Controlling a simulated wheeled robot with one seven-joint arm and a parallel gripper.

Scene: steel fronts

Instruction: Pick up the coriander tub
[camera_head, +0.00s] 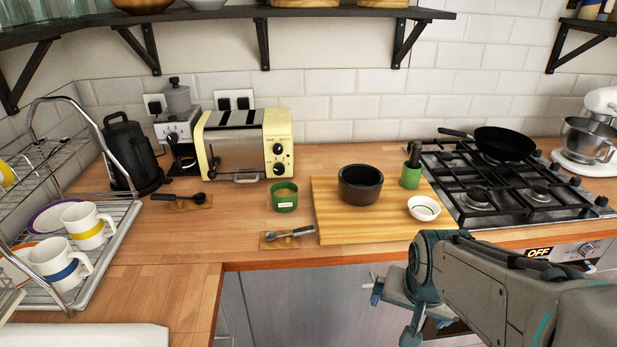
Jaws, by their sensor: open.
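The likely coriander tub is a small round green tub (285,204) with a pale label on its front and brownish contents. It stands upright on the wooden counter, just left of the cutting board. The label is too small to read. My gripper (393,313) is at the lower right, in front of the counter's front edge. It is open, points downward and is apart from the tub, which is further back and to the left. Nothing shows between its fingers.
A yellow toaster (243,143) stands behind.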

